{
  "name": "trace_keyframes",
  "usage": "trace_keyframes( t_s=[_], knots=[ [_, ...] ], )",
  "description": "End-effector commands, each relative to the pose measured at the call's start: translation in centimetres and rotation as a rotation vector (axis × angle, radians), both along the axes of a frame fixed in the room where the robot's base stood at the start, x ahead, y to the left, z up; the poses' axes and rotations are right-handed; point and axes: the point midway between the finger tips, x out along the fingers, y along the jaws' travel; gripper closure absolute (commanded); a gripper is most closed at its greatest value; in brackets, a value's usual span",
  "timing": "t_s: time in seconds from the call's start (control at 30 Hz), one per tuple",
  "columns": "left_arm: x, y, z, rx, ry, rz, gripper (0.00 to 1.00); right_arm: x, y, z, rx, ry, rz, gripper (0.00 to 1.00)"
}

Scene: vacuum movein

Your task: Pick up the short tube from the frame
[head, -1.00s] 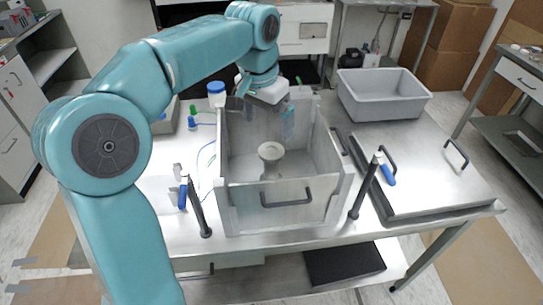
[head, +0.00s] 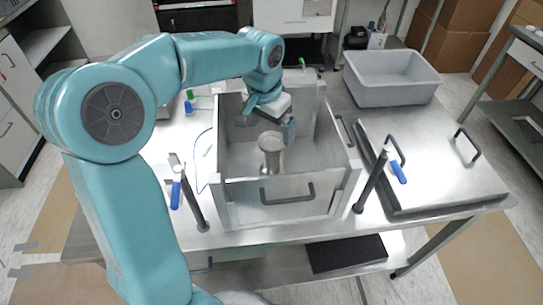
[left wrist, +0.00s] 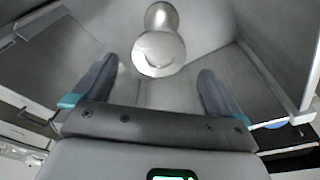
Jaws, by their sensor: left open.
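The short tube (head: 270,158) is a metallic piece with a wide round flange on top and a narrower body. It stands upright inside the open-topped metal frame (head: 287,191). My left gripper (head: 267,126) is open and empty inside the upper part of the frame, behind the tube. In the left wrist view, the tube (left wrist: 160,50) is ahead of and between the two spread fingers (left wrist: 155,85), apart from both. My right gripper is not in view.
A grey bin (head: 393,79) stands at the back right of the table. A flat metal lid with handles (head: 430,150) lies at the right. Blue-handled clamps (head: 187,190) stand at the frame's front corners. The frame's walls surround my left gripper closely.

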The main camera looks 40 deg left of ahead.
Motion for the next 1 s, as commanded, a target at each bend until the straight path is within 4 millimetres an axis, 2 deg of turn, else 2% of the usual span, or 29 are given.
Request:
trace_keyframes(
  t_s=[0.17,0.4,0.7,0.87,1.0],
  knots=[
    [0.1,0.1,-1.5,0.0,0.004,0.0,0.0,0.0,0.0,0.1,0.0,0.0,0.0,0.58],
    [0.4,0.2,-5.1,0.0,0.004,0.0,0.0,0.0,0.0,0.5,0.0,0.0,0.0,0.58],
    [0.6,0.2,-5.7,0.0,0.0,0.0,0.0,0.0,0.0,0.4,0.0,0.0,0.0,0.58],
    [0.6,0.2,-5.7,0.0,0.0,0.0,0.52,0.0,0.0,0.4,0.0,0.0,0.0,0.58],
    [0.6,0.2,-5.7,0.0,0.0,0.0,0.98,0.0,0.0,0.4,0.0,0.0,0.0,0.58]
  ],
)
